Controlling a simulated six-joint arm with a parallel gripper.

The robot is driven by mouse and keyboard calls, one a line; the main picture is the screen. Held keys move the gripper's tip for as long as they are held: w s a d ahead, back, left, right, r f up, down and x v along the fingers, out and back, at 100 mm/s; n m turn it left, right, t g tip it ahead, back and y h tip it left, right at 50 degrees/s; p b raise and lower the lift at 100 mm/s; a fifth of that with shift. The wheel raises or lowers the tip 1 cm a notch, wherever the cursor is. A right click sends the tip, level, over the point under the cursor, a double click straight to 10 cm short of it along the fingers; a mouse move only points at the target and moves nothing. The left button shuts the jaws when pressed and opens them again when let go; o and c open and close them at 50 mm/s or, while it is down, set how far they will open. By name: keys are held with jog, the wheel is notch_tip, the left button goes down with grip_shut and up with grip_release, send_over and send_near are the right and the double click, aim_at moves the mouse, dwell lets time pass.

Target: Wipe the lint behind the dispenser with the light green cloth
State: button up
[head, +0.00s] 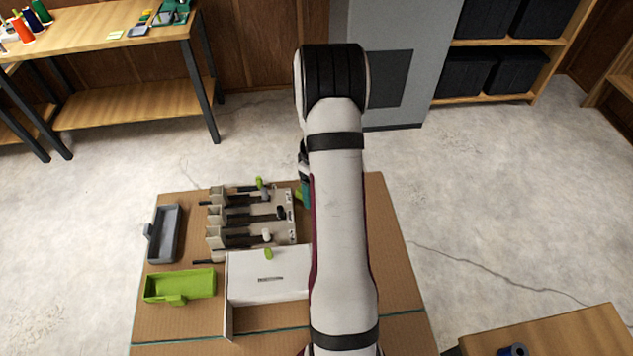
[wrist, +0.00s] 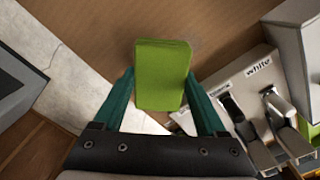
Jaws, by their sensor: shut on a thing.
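The light green cloth (wrist: 163,58), a thick folded pad, is held between the teal fingers of my gripper (wrist: 159,76), above or against the brown tabletop; I cannot tell if it touches. The dispenser (wrist: 238,88), a pale rack with dark slots and a "white" label, is right of the cloth in the wrist view. In the head view the dispenser (head: 252,218) stands left of my arm, which hides the cloth; a bit of my gripper (head: 303,190) shows at the dispenser's back right. A faint greyish patch (wrist: 193,42) lies beside the cloth; I cannot tell if it is lint.
A white box (head: 262,282) stands in front of the dispenser. A grey tray (head: 164,233) and a green tray (head: 180,286) lie to the left. The table's (head: 395,265) right side is bare. A grey cabinet (head: 400,60) stands behind, across the floor.

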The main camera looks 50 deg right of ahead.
jog(key=shift+f, duration=0.45)
jog(key=shift+s+a+f, duration=0.3)
jog(key=shift+s+f, duration=0.05)
jog(key=shift+f, duration=0.2)
jog(key=shift+s+a, duration=2.1)
jog(key=shift+a, duration=0.05)
jog(key=shift+w+d, duration=2.35)
jog(key=shift+w+d+r, duration=0.15)
jog(key=shift+r, duration=3.85)
